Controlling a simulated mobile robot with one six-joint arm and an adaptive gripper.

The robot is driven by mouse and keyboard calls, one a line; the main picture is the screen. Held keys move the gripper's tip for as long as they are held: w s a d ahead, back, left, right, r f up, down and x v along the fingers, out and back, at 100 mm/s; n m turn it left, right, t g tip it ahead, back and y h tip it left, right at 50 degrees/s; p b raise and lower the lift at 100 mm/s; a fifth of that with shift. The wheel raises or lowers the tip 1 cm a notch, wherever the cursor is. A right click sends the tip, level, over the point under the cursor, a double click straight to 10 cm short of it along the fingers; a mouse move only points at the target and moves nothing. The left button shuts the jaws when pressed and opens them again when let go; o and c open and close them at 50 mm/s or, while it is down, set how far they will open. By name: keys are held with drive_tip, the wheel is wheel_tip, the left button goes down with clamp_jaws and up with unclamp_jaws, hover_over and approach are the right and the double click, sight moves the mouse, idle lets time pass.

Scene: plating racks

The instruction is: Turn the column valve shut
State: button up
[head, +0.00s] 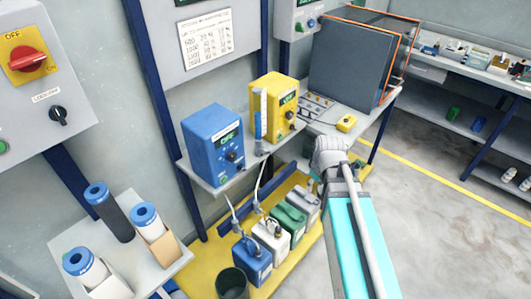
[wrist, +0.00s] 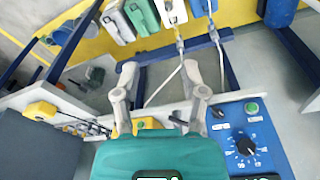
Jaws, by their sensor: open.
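A clear column with blue in its lower part (head: 260,115) stands upright between the blue pump (head: 213,145) and the yellow pump (head: 274,107) on a wall shelf. A small grey fitting (head: 259,148) is at its foot; its valve handle is too small to make out. My gripper (head: 328,155) is right of the yellow pump, apart from the column; its fingertips are hard to see there. In the wrist view my gripper (wrist: 160,75) has its fingers spread with nothing held. The blue pump (wrist: 245,143) is to their right. My gripper hides most of the yellow pump and the column.
Several jerrycans (head: 270,238) stand in a yellow tray (head: 222,250) below the shelf (head: 232,175). A small yellow box (head: 346,123) sits on the bench behind my gripper. Filter housings (head: 108,212) stand on the left table. Open floor lies to the right.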

drive_tip(key=w+a+r+n+t+y+p, duration=0.1)
drive_tip(key=w+a+r+n+t+p, duration=0.15)
drive_tip(key=w+a+n, duration=0.65)
drive_tip(key=n+y, duration=0.1)
drive_tip(key=n, duration=0.8)
approach(265, 153)
wheel_tip(265, 153, up, 2)
drive_tip(key=s, duration=0.2)
drive_tip(key=shift+w+d+r+t, duration=0.1)
drive_tip(key=shift+d+r+t, duration=0.1)
drive_tip(key=shift+d+t, duration=0.25)
drive_tip(key=shift+f, duration=0.15)
drive_tip(key=b+x, duration=1.1)
drive_tip(key=x, duration=0.2)
drive_tip(key=shift+w+a+f+b, duration=0.1)
drive_tip(key=shift+a+f+b, duration=0.05)
drive_tip(key=shift+a+b, duration=0.2)
clamp_jaws()
